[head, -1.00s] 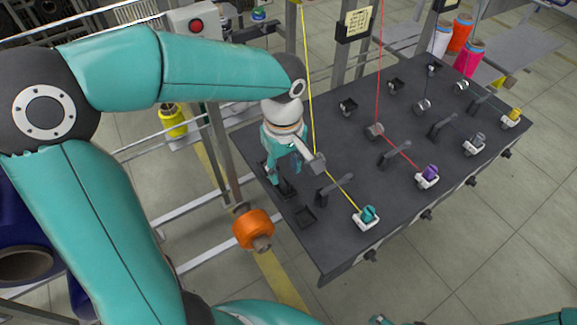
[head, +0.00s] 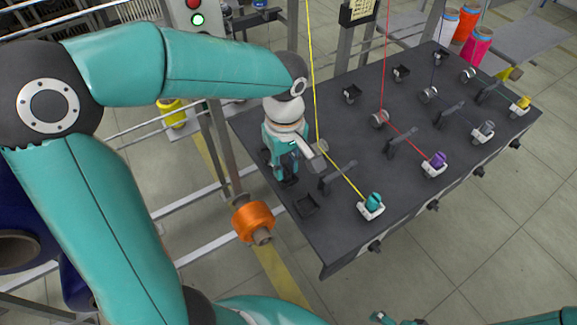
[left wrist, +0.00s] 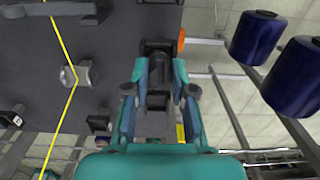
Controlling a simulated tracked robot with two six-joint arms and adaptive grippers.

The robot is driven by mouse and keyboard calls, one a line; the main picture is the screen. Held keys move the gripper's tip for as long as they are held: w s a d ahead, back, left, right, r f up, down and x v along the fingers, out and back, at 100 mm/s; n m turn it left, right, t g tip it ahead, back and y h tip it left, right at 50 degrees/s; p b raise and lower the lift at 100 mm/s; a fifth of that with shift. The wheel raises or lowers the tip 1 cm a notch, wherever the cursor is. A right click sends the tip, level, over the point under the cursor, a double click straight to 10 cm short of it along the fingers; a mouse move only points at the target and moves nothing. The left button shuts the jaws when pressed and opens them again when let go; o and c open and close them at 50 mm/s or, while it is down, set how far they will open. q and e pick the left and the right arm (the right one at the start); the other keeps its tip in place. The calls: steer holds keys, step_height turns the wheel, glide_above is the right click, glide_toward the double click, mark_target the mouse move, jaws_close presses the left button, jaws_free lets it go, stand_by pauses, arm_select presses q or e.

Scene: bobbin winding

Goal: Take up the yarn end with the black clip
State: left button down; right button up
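My left gripper (head: 284,166) points down at the near left part of the dark table (head: 333,245). In the left wrist view its two fingers (left wrist: 160,92) stand apart on either side of a black clip (left wrist: 158,66); I cannot tell whether they touch it. In the head view the clip is mostly hidden by the gripper. Yellow yarn (head: 312,75) comes down beside the gripper, bends at a small roller and runs to a teal bobbin (head: 374,201). I cannot make out a loose yarn end. A small part, perhaps my right gripper (head: 381,317), shows at the bottom edge.
An orange spool (head: 253,222) sits on a post left of the table. A dark lever (head: 337,178) stands just right of the gripper. Red yarn (head: 385,60) runs to a purple bobbin (head: 438,160).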

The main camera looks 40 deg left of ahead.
arm_select(q)
step_height(320, 180, up, 5)
steer(key=p, duration=0.3)
steer(key=shift+w+f, duration=0.1)
steer(key=shift+f, duration=0.15)
